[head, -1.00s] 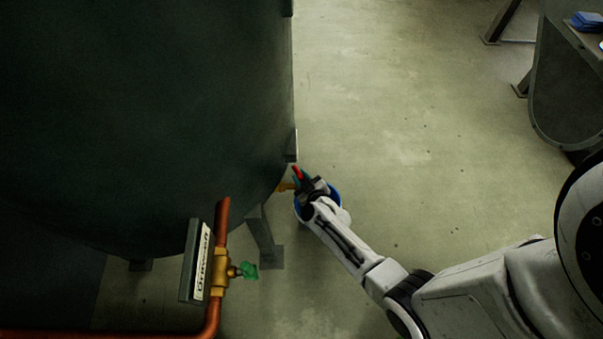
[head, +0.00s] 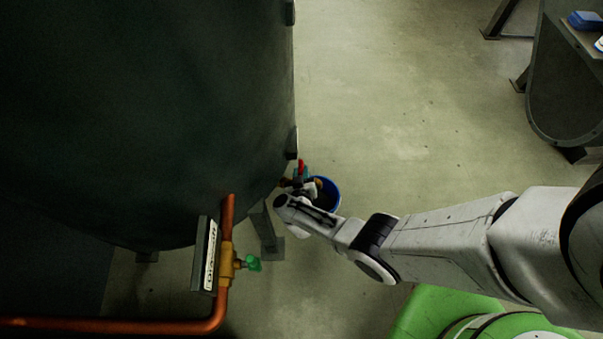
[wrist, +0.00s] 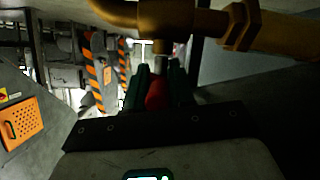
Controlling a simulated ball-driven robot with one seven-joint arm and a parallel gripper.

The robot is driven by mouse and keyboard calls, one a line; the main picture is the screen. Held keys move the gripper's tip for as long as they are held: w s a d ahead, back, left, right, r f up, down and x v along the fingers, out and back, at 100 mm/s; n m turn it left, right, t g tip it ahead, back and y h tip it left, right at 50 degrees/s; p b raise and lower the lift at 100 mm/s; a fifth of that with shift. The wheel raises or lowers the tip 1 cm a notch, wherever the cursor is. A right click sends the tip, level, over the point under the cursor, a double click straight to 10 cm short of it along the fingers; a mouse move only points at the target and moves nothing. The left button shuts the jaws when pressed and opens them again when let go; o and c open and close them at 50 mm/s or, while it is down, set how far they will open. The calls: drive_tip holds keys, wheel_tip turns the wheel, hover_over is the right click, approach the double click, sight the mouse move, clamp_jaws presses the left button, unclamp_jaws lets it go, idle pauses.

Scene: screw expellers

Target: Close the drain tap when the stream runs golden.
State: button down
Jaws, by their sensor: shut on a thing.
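The drain tap's brass body (wrist: 170,15) shows across the top of the wrist view. Its red handle (wrist: 156,94) sits between the two dark green fingers of my gripper (wrist: 157,88), which is shut on it. In the head view the red handle (head: 301,164) shows at the tank's lower right edge, with my gripper (head: 299,181) at it. A blue bucket (head: 337,196) stands on the floor under the tap, partly hidden by my arm. I cannot make out a stream or its colour in either view.
The large dark tank (head: 150,110) fills the left of the head view. A copper pipe (head: 120,326) with a brass valve, green handle (head: 254,263) and label plate (head: 208,255) runs at lower left. Open floor lies to the right, with a dark machine (head: 565,100) beyond.

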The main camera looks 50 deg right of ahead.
drive_tip(key=shift+m+g, duration=0.4)
drive_tip(key=c, duration=1)
unclamp_jaws()
drive_tip(key=p+v, duration=0.2)
drive_tip(key=v, duration=0.3)
drive_tip(key=p+v, duration=0.3)
drive_tip(key=v, duration=0.2)
drive_tip(key=shift+s+a+f, duration=0.1)
drive_tip(key=shift+s+a, duration=0.1)
drive_tip(key=shift+a, duration=0.25)
